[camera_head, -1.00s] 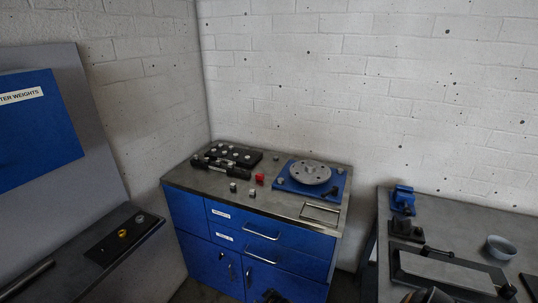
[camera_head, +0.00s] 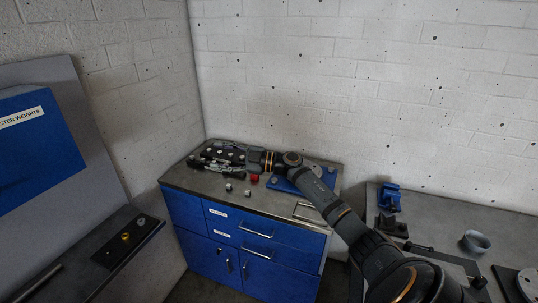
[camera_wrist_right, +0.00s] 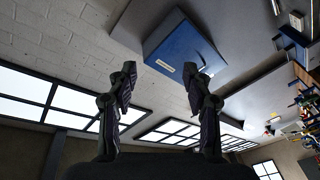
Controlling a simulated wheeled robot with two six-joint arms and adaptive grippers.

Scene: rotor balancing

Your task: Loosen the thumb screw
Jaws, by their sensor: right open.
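My right arm reaches from the lower right across the cabinet in the head view. Its gripper (camera_head: 228,154) is at the black block with small round pieces (camera_head: 212,150), and the fingers are hard to make out there. In the right wrist view the gripper (camera_wrist_right: 160,82) has its two fingers wide apart with nothing between them. I cannot pick out the thumb screw. My left gripper is not in view.
The blue cabinet (camera_head: 268,229) carries a red piece (camera_head: 254,178) and small metal pieces (camera_head: 247,193) near its front. A grey bench at right holds a blue vise-like block (camera_head: 389,198) and a bowl (camera_head: 476,242).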

